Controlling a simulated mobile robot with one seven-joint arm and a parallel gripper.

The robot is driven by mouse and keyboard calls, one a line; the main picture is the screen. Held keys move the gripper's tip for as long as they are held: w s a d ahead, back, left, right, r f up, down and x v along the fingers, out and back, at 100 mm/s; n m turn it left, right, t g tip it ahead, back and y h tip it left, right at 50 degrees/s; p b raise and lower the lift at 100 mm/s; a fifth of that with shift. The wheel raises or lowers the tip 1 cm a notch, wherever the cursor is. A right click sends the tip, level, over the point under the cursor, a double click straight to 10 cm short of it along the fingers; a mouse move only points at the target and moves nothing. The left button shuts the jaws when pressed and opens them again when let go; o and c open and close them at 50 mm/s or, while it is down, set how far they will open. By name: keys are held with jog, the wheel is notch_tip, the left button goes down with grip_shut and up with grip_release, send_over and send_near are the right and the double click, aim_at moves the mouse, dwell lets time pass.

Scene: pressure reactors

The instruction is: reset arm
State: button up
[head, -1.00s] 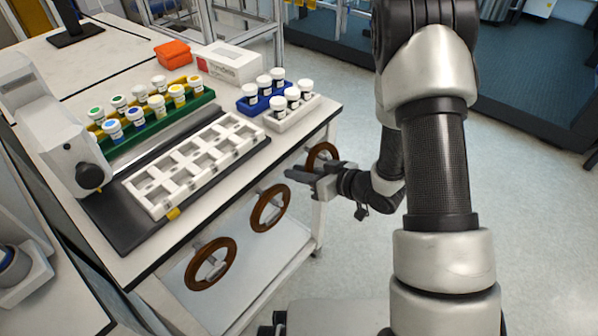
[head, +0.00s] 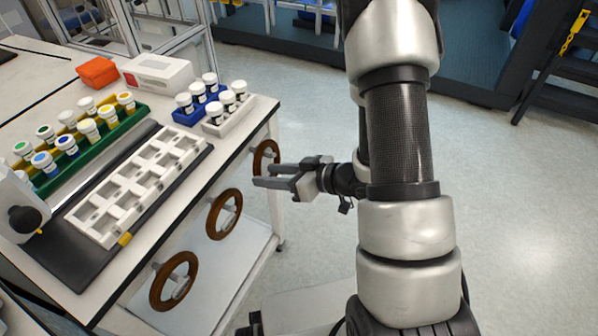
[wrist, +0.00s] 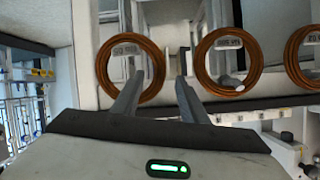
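On the bench are a white rack (head: 140,184), a green tray (head: 118,134) of jars, a blue tray (head: 190,118) and an orange box (head: 97,72). The floor right is clear.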

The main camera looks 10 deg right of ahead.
jog(key=p+v, duration=0.1)
jog(key=v, duration=0.8)
jog(key=w+d+r+m+t+h, duration=0.25)
jog(key=w+d+r+h, duration=0.55)
jog(key=d+r+h, duration=0.4)
jog(key=s+r+m+g, duration=0.2)
jog(key=s+r+m, duration=0.2)
jog(key=s+r, duration=0.4)
jog(key=s+a+r+m+g+y, duration=0.1)
jog(key=s+a+r+g, duration=0.2)
jog(key=s+a, duration=0.8)
notch_tip(320, 180, up, 19)
jog(key=s+d+p, duration=0.1)
jog(key=s+p, duration=0.1)
jog(key=p, duration=1.7)
jog(key=shift+d+y, duration=0.3)
